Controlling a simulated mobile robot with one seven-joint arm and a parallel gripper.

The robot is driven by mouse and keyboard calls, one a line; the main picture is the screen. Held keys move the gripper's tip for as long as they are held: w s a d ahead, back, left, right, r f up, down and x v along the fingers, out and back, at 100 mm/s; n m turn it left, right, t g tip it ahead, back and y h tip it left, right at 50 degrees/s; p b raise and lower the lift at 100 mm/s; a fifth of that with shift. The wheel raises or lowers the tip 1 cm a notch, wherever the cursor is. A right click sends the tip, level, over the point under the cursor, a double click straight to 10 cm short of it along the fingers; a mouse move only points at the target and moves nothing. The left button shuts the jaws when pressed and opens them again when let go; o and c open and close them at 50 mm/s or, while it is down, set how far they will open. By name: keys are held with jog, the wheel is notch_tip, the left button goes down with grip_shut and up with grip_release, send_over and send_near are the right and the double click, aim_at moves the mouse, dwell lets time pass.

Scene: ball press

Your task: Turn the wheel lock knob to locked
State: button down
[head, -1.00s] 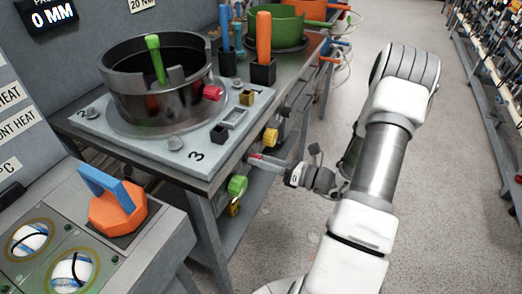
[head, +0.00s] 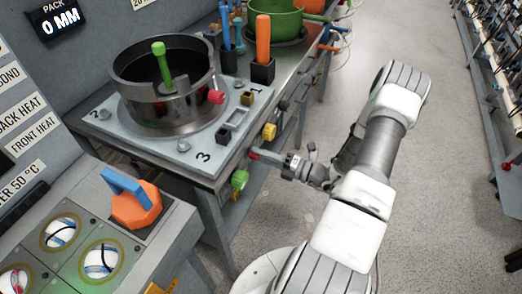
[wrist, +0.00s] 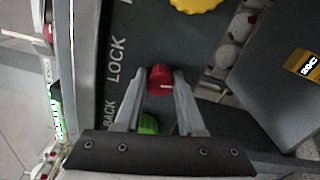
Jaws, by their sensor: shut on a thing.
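The wheel lock knob is the red knob (wrist: 160,78) beside the word LOCK on the dark side panel in the wrist view. It carries a short pale mark on its face. My gripper (wrist: 160,74) is shut on it, one finger on each side. In the head view my gripper (head: 258,156) reaches the bench's front edge from the right, and the red knob (head: 253,155) shows only as a small spot at its tip. The words around the knob are partly cut off, so I cannot tell its setting.
A green knob (head: 239,179) and a yellow knob (head: 269,131) flank the red one closely. A dark ring-shaped vessel (head: 170,101) stands on the bench above. An orange valve block with a blue handle (head: 130,187) sits lower left. The floor at right is clear.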

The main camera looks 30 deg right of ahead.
jog(key=shift+m+p, duration=0.5)
jog(key=shift+m, duration=0.6)
jog(key=shift+f, duration=0.1)
jog(key=c, duration=0.5)
grip_release()
jog(key=v, duration=1.7)
jog(key=shift+s+d, duration=0.2)
